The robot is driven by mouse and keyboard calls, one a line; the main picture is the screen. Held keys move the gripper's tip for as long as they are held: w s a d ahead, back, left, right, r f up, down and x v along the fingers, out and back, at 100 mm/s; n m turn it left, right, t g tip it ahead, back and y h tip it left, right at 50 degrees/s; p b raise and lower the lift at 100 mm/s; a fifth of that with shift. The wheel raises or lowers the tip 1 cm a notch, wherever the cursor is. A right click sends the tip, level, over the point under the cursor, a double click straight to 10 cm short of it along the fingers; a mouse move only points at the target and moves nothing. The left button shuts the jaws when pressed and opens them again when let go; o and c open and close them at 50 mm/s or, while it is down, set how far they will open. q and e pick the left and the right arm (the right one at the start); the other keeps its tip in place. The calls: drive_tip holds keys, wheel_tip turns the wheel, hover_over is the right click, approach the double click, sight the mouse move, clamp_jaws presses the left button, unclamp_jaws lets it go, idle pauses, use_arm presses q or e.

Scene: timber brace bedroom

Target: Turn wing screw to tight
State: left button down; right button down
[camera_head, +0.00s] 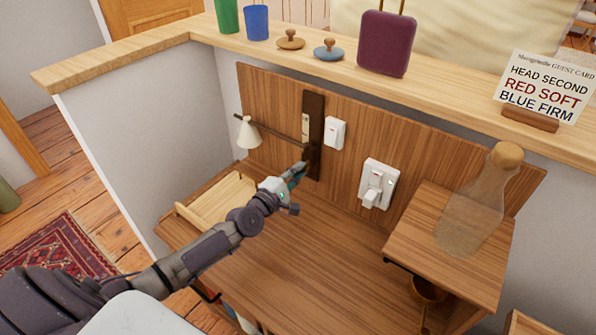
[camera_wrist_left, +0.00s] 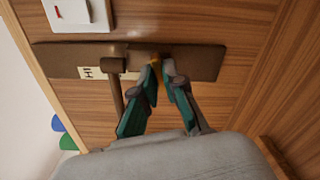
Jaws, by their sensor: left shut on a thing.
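The wing screw (camera_wrist_left: 155,56) shows in the left wrist view as a small brass-coloured bit at my fingertips; most of it is hidden by them. It sits on a dark brown plate (camera_wrist_left: 203,62) that runs upright on the wooden back panel in the head view (camera_head: 314,115). My left gripper (camera_wrist_left: 161,64) is shut on the wing screw, and in the head view the gripper (camera_head: 301,168) reaches the lower part of the plate. A brown rod (camera_head: 272,134) comes out of the plate and carries a cream lamp shade (camera_head: 248,132). A pale marked label (camera_head: 305,125) is on the plate. My right gripper is not in view.
A white switch (camera_head: 335,133) and a socket with a plug (camera_head: 378,184) are right of the plate. A wooden tray (camera_head: 208,202) lies on the desk at left. A glass bottle (camera_head: 470,210) stands on a raised shelf at right. A card (camera_head: 545,85) reads "HEAD SECOND RED SOFT BLUE FIRM".

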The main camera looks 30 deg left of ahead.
use_arm(q)
drive_tip(key=shift+m+p, duration=2.35)
drive_tip(key=shift+m, duration=8.35)
drive_tip(key=shift+f, duration=0.1)
drive_tip(key=c, duration=1.2)
unclamp_jaws()
drive_tip(key=shift+c, duration=0.2)
drive_tip(key=shift+s, duration=0.1)
